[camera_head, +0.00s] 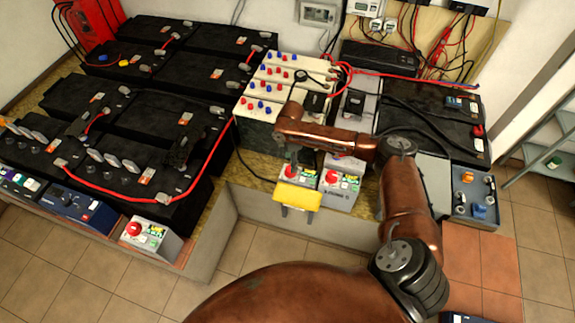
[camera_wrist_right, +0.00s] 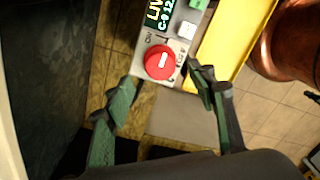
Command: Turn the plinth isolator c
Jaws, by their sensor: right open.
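The plinth carries small grey isolator boxes with red round knobs. One (camera_head: 292,172) is under my right gripper and another (camera_head: 330,178) stands just right of it; a third box (camera_head: 133,229) is at the front left. Which one is c I cannot tell. In the right wrist view a red knob (camera_wrist_right: 160,62) with a pale bar shows on a grey panel, below a "LIV…" label. My right gripper (camera_wrist_right: 163,76) is open, its fingertips on either side of the knob's lower part; contact cannot be told. It also shows in the head view (camera_head: 294,162). My left gripper is not in view.
Black batteries (camera_head: 160,110) and a cream battery bank (camera_head: 285,85) stand behind. Red cables cross the batteries. Tiled floor (camera_head: 245,255) in front is clear.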

